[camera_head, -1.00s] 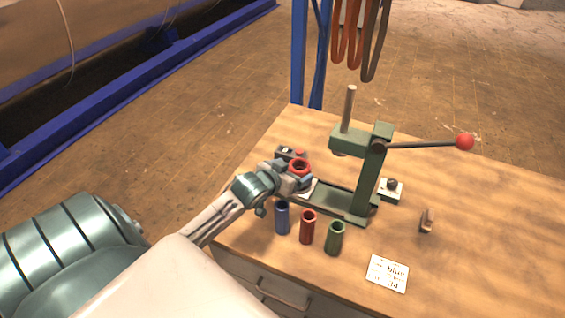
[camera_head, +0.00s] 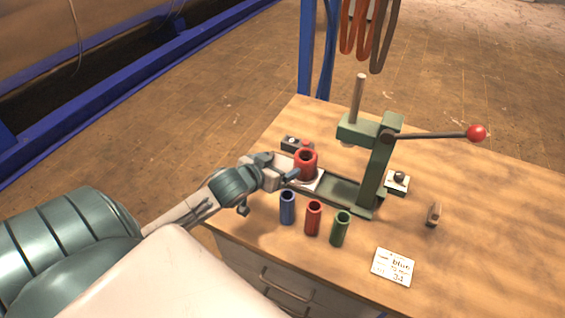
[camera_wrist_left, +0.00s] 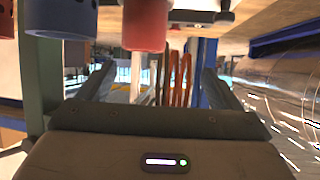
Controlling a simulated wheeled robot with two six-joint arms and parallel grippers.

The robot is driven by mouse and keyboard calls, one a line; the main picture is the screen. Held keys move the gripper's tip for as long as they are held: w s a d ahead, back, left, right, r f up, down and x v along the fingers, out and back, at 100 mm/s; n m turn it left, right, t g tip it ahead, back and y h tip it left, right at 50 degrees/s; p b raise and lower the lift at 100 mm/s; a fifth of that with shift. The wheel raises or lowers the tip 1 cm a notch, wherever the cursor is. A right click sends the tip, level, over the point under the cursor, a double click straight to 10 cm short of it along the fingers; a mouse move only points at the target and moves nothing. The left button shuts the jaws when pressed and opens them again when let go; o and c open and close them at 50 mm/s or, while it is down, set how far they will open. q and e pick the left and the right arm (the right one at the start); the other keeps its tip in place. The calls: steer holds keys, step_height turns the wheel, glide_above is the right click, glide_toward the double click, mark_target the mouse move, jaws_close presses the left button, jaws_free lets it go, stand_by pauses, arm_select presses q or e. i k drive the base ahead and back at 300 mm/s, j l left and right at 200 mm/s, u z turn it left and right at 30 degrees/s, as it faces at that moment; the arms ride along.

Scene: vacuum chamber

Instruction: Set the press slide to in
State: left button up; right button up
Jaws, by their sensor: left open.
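The green press (camera_head: 377,165) stands on the workbench, its lever ending in a red knob (camera_head: 477,133). Its slide is a flat carriage with a white plate (camera_head: 312,183) at the left end of the green rail (camera_head: 340,192), out to the side of the ram. A thick red cup (camera_head: 306,165) stands upright on the plate. My left gripper (camera_head: 278,170) is open just left of the cup, fingers pointing at it; contact is unclear. Its fingers also show in the left wrist view (camera_wrist_left: 163,85). My right gripper is not in view.
Blue (camera_head: 287,207), red (camera_head: 313,217) and green (camera_head: 340,228) tubes stand in front of the rail, close to my left gripper. A printed card (camera_head: 392,266) lies at the front. A small dark box (camera_head: 295,144) sits behind the cup. The bench's right side is mostly clear.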

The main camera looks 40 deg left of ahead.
mark_target(284, 164)
steer(key=u, duration=1.05)
